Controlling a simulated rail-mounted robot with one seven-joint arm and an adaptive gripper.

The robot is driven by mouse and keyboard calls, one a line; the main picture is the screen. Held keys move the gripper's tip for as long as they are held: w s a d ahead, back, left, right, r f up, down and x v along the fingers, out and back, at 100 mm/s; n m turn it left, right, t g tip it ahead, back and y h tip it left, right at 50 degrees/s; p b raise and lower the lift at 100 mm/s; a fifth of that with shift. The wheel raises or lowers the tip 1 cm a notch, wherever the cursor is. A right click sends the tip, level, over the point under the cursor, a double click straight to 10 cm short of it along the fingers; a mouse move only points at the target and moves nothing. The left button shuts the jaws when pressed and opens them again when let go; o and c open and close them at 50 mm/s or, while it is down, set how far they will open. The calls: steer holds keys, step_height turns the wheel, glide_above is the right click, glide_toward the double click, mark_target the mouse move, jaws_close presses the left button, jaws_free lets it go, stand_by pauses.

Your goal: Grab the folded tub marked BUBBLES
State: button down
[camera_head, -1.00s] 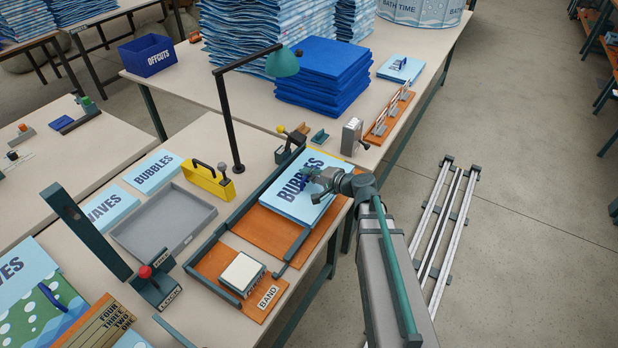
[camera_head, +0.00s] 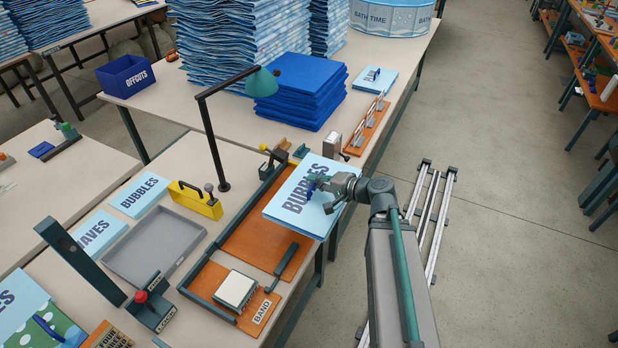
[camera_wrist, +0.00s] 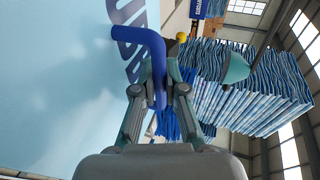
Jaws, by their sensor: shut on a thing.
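The folded tub marked BUBBLES (camera_head: 292,218) is a flat light-blue packet with dark-blue lettering and a blue handle. It is over the right part of the orange board (camera_head: 262,240) and overhangs the table's right edge. My gripper (camera_head: 318,184) is at its right side in the head view. In the wrist view my gripper (camera_wrist: 158,98) is shut on the blue handle (camera_wrist: 146,40), with the tub's light-blue face filling the left. The tub looks slightly raised above the board; its underside is hidden.
A green lamp (camera_head: 262,82), a yellow tool (camera_head: 196,200) and a grey tray (camera_head: 150,246) stand to the left. A small BUBBLES sheet (camera_head: 140,195) lies beyond the tray. A blue stack (camera_head: 300,88) stands on the far table. Open floor lies to the right.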

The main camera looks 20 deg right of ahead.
mark_target(324, 196)
steer(key=shift+s+d+r+p, duration=0.45)
steer(key=shift+s+r+p, duration=0.35)
steer(key=shift+p, duration=1.4)
steer(key=shift+s+d+r+p, duration=0.15)
steer(key=shift+s+d+p, duration=0.3)
steer(key=shift+s+p, duration=0.65)
